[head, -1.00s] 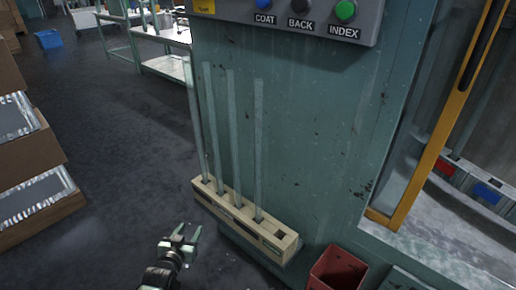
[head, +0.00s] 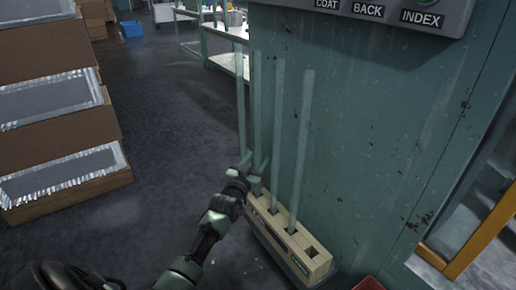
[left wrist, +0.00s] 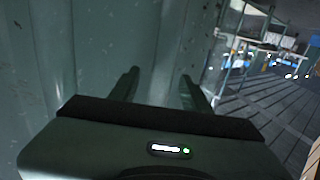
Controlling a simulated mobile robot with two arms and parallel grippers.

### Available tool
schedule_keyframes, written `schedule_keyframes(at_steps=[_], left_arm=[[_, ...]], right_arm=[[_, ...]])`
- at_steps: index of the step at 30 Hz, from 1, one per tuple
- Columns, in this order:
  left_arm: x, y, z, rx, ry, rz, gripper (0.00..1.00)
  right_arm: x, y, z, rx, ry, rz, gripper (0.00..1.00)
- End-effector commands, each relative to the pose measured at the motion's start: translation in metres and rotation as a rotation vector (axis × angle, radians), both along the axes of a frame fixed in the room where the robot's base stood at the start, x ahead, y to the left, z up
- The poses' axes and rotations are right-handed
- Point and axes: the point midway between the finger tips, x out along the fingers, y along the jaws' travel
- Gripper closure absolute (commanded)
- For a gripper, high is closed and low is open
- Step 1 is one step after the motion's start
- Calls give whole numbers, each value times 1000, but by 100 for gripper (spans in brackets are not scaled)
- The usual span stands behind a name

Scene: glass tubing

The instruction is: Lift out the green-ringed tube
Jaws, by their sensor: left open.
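A pale wooden rack (head: 297,252) sits low against the green machine. Several clear glass tubes stand upright in it, among them the nearest tube (head: 301,140), a second tube (head: 279,130) and a third tube (head: 256,110). The slot at the rack's near end is empty. I cannot make out a green ring on any tube. My left gripper (head: 254,162) is open beside the far tubes, above the rack, and hides their lower parts. In the left wrist view its open fingers (left wrist: 160,85) point toward faint upright glass; contact cannot be told. My right gripper is not in view.
The green machine front (head: 380,130) rises behind the rack, with a button panel (head: 400,12) on top. Stacked cartons (head: 60,110) stand at left. A red bin (head: 368,284) shows at the bottom edge. The floor (head: 170,120) between is clear.

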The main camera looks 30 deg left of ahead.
Motion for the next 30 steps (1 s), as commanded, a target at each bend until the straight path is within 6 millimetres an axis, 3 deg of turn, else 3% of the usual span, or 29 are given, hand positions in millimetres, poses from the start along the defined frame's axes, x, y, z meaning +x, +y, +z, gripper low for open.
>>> schedule_keyframes(at_steps=[7, 8, 12, 13, 26, 30], left_arm=[[2, 1, 0, 0, 1, 0, 52], [2, 1, 0, 0, 1, 0, 58], [2, 1, 0, 0, 1, 0, 97], [2, 1, 0, 0, 1, 0, 100], [2, 1, 7, 0, -1, 0, 100], [2, 1, 21, -1, -2, 0, 100]], right_arm=[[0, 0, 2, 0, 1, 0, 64], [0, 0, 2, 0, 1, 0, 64], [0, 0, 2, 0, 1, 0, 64], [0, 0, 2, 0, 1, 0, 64], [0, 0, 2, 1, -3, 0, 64], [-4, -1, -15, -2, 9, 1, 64]])
